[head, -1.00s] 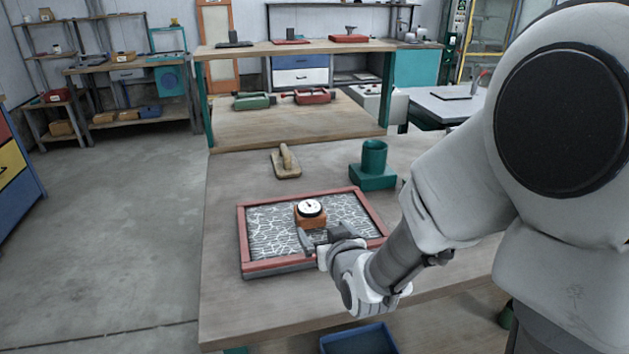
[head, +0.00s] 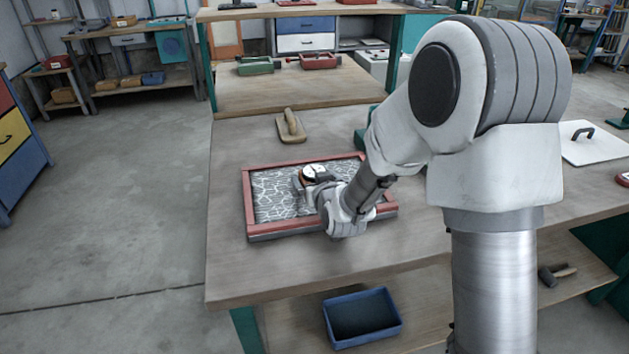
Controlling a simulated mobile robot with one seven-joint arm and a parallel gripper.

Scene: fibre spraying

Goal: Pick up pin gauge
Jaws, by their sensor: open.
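The pin gauge (head: 313,170) stands in the red-framed tray (head: 249,207) on the white, crackle-patterned panel (head: 277,190). Its round white dial faces up; most of its orange body is hidden behind my gripper. My gripper (head: 312,184) is open right at the gauge, reaching in from the front right. One finger shows at the gauge's left side. The other is mostly hidden by the wrist, so I cannot tell whether the fingers touch the gauge.
A wooden float (head: 291,126) lies behind the tray. A green stand (head: 364,139) is partly hidden by my arm. A white board with a black handle (head: 592,146) lies at the right. A blue bin (head: 361,318) sits below the table top. The table's left front is clear.

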